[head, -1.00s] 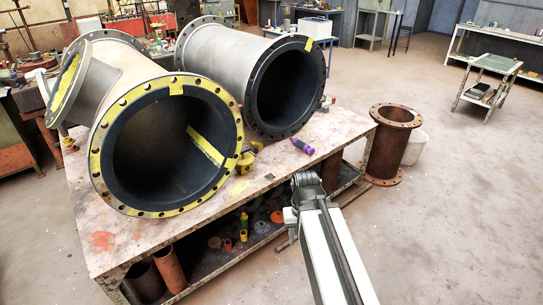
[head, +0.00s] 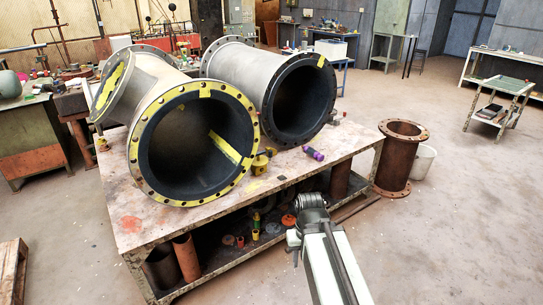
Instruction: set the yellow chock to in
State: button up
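The yellow chock (head: 261,163) sits on the tabletop against the lower right of the yellow-rimmed pipe flange (head: 250,118). It is small here, and I cannot tell its exact setting. My gripper (head: 311,202) is at the far end of my arm, in front of the table's front edge. It appears right of and below the chock in the picture, apart from it. Its fingers cannot be made out, and nothing is seen held in it.
The heavy table (head: 130,224) bears two large rubber-lined pipes. A purple tool (head: 314,154) lies right of the chock. A rusty flanged pipe (head: 396,160) stands on the floor to the right, beside a white bucket (head: 423,160). Open floor lies right and front.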

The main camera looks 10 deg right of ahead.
aim_at(270, 152)
jog(key=u, duration=0.05)
jog(key=i, duration=0.9)
jog(key=u, duration=2.15)
jog(key=k, duration=0.75)
jog(key=z, duration=1.15)
jog(key=i, duration=1)
jog(key=u, duration=0.05)
